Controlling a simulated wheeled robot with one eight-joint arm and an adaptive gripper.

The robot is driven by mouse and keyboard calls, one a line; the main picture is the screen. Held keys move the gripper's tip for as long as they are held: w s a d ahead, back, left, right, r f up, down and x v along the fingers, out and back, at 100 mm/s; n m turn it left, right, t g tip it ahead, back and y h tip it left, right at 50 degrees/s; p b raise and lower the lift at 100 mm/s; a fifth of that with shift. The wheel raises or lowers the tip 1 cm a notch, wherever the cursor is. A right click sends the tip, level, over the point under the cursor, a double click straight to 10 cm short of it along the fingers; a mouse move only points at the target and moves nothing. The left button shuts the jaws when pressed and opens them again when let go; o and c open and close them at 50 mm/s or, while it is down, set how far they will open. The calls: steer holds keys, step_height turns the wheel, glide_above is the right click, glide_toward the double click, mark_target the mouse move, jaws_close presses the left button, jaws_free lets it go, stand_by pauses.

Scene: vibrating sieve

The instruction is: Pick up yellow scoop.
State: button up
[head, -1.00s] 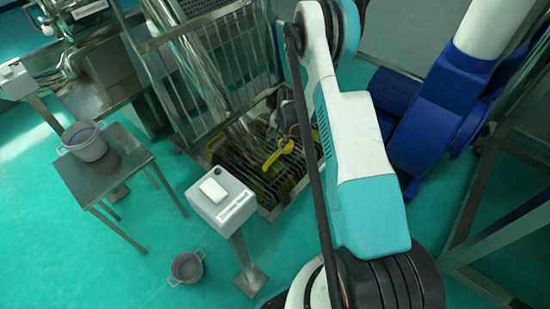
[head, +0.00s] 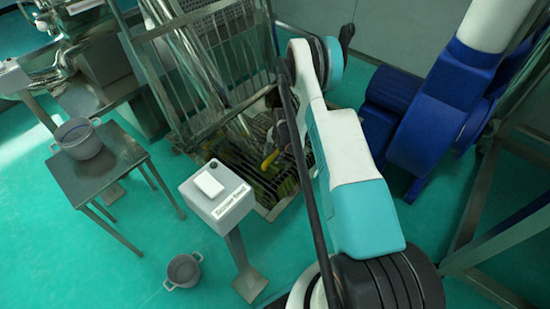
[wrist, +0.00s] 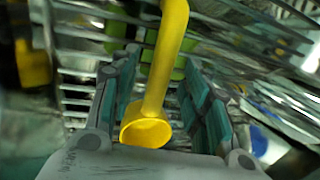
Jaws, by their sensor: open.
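The yellow scoop (wrist: 165,75) shows large in the wrist view. Its long handle runs from the top edge down to a round, hollow end between the fingers of my gripper (wrist: 160,115). My gripper is open, with one teal-padded finger on each side of the scoop and a visible gap to both. In the head view the scoop (head: 270,160) is a small yellow piece over the slatted grate, partly hidden by my arm. The fingers cannot be made out clearly there.
A metal barred frame (head: 160,90) stands around the grate. A grey control box (head: 217,195) on a post stands in front. A blue machine (head: 440,120) is to the right. A pot (head: 80,138) sits on a metal table (head: 120,160), and another pot (head: 183,270) is on the floor.

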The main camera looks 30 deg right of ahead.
steer(key=shift+w+f, duration=0.2)
steer(key=shift+f, duration=0.9)
jaws_close()
steer(key=shift+r, duration=0.1)
